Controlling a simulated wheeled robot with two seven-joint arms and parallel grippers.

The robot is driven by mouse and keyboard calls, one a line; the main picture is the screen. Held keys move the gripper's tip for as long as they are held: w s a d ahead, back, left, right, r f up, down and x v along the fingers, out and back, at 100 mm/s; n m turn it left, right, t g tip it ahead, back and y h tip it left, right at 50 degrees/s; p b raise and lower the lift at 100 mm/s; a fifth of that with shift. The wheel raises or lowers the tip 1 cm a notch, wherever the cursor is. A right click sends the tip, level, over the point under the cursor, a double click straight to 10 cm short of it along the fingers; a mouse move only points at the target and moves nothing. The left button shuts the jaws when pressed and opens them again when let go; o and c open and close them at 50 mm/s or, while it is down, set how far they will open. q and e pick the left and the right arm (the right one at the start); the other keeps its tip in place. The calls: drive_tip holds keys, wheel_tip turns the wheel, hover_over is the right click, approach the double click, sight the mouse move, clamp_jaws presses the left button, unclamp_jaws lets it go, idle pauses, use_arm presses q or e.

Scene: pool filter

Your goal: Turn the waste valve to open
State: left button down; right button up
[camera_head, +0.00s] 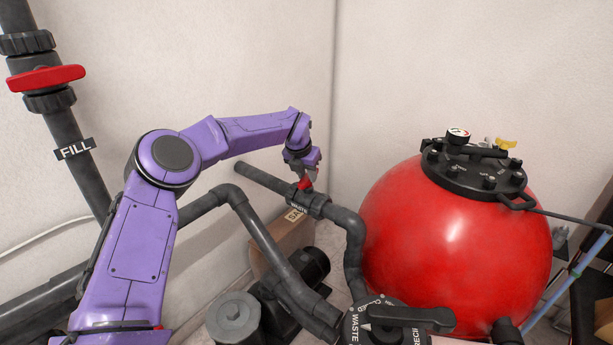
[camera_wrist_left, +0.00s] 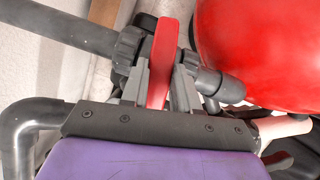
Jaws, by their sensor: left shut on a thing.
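The waste valve is a dark pipe fitting with a red handle (camera_head: 305,184), on the pipe near the wall corner, with a partly hidden label below it. My left gripper (camera_head: 304,174) reaches down to it from above and is shut on the red handle. In the left wrist view the red handle (camera_wrist_left: 163,62) stands between the two grey fingers of the gripper (camera_wrist_left: 160,85). The handle looks turned across the line of the pipe in that view. My right gripper does not show.
A large red filter tank (camera_head: 455,245) stands right of the valve. A black multiport valve (camera_head: 385,320) lies in front. A pump (camera_head: 237,318) and cardboard box (camera_head: 290,240) sit below the pipes. A separate red valve handle (camera_head: 45,78) with a FILL label (camera_head: 74,149) is at upper left.

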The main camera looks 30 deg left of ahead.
use_arm(q)
drive_tip(key=n, duration=0.1)
drive_tip(key=n+y+b, duration=0.1)
drive_tip(key=n, duration=0.1)
drive_tip(key=shift+d+f+n, duration=0.1)
drive_tip(key=shift+d+n, duration=0.1)
drive_tip(key=shift+n, duration=0.1)
drive_tip(key=n, duration=0.1)
drive_tip(key=n+g+y, duration=0.1)
drive_tip(key=n, duration=0.1)
drive_tip(key=shift+w+d+n, duration=0.1)
drive_tip(key=shift+d+n, duration=0.05)
drive_tip(key=shift+n, duration=0.15)
drive_tip(key=n, duration=0.1)
drive_tip(key=n+g+y+p, duration=0.1)
drive_tip(key=n, duration=0.1)
drive_tip(key=shift+w+d+r+n, duration=0.1)
drive_tip(key=shift+w+r+n, duration=0.1)
drive_tip(key=shift+n, duration=0.1)
drive_tip(key=shift+w+n+g+y+p, duration=0.1)
drive_tip(key=shift+n+g+y+p, duration=0.45)
drive_tip(key=shift+n+p, duration=1)
drive_tip(key=shift+f+n+g, duration=0.15)
drive_tip(key=shift+n+g, duration=0.1)
drive_tip(key=c, duration=0.8)
unclamp_jaws()
drive_tip(key=shift+c, duration=0.2)
